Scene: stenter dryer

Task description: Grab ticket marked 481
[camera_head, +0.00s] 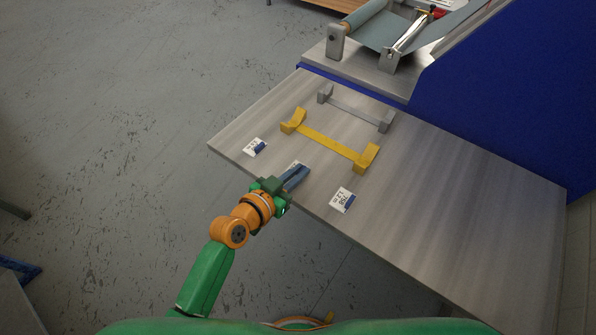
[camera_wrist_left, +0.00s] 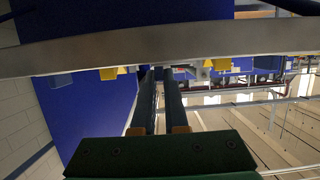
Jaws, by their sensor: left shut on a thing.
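Three white tickets with dark blue parts are at the near edge of the grey table (camera_head: 470,225). The left ticket (camera_head: 255,147) has print too small to read. The right ticket (camera_head: 342,200) seems to read 758. The middle ticket (camera_head: 295,164) is mostly hidden by my left gripper (camera_head: 302,172), so its number cannot be read. My left gripper is shut on this middle ticket at the table edge. In the left wrist view its two long dark fingers (camera_wrist_left: 158,72) lie close together and reach the table edge (camera_wrist_left: 200,42). My right gripper is not in view.
A yellow cradle (camera_head: 330,145) and a grey cradle (camera_head: 355,108) stand on the table behind the tickets. A roller machine (camera_head: 370,45) and a blue panel (camera_head: 510,110) stand beyond. The table's right part is bare. Open floor (camera_head: 110,130) lies to the left.

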